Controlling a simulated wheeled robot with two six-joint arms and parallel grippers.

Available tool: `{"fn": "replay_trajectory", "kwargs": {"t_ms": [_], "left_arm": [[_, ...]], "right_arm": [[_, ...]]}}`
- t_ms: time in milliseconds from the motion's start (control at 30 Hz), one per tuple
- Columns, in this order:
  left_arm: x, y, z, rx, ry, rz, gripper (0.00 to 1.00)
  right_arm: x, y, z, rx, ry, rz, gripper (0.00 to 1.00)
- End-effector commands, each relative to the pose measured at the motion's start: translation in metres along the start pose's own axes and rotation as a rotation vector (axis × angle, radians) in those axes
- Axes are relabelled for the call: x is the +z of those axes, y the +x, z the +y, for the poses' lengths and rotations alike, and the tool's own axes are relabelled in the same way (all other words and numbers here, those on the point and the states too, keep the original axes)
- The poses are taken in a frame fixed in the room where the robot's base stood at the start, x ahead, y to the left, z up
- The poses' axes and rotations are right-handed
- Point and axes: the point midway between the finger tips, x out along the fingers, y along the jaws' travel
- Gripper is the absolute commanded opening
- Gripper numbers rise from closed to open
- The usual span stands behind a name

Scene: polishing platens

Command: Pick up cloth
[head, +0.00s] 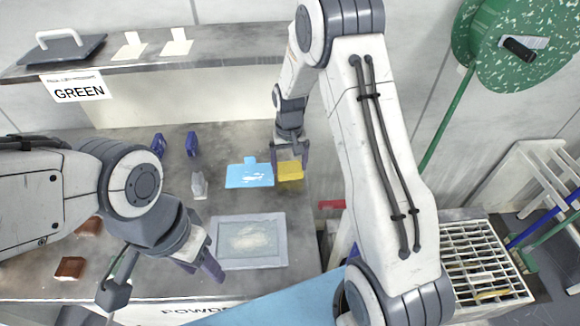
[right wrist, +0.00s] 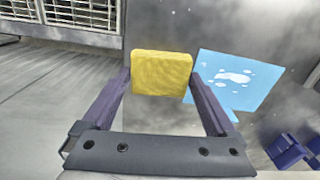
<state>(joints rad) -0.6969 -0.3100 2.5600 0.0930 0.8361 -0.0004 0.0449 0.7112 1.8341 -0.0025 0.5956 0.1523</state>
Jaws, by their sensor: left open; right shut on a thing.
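A thick yellow cloth-like pad (head: 290,172) is at the middle of the grey bench in the head view. My right gripper (head: 291,157) is shut on it, and the right wrist view shows the pad (right wrist: 161,73) between the two fingers. I cannot tell whether the pad touches the bench. A flat light-blue sheet (head: 249,176) with white marks lies just left of the pad; it also shows in the right wrist view (right wrist: 236,80). My left gripper (head: 205,268) is open and empty, low over the front of the bench, left of a grey tray.
The grey tray (head: 280,251) holds a pale patch. A small clear bottle (head: 199,186) and two blue items (head: 192,144) stand behind left. Brown blocks (head: 70,268) lie front left. A raised shelf (head: 215,45) runs along the back, with a GREEN sign (head: 78,88).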

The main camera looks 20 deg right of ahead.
Motion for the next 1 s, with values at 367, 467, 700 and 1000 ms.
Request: {"fn": "replay_trajectory", "kwargs": {"t_ms": [367, 467, 700, 1000], "left_arm": [[0.001, 0.016, -0.001, 0.0, 0.0, 0.0, 0.5], [0.001, 0.02, -0.001, 0.0, 0.0, 0.0, 0.5], [0.001, 0.026, -0.002, 0.0, 0.0, 0.0, 0.5], [0.002, 0.028, -0.002, 0.0, 0.0, 0.0, 0.5]], "right_arm": [[0.026, -0.051, 0.009, -0.002, 0.0, 0.002, 0.4], [0.047, -0.065, 0.016, -0.002, 0.001, 0.004, 0.4], [0.089, -0.092, 0.031, -0.002, 0.001, 0.003, 0.4], [0.11, -0.105, 0.038, -0.001, -0.001, -0.001, 0.4]]}}
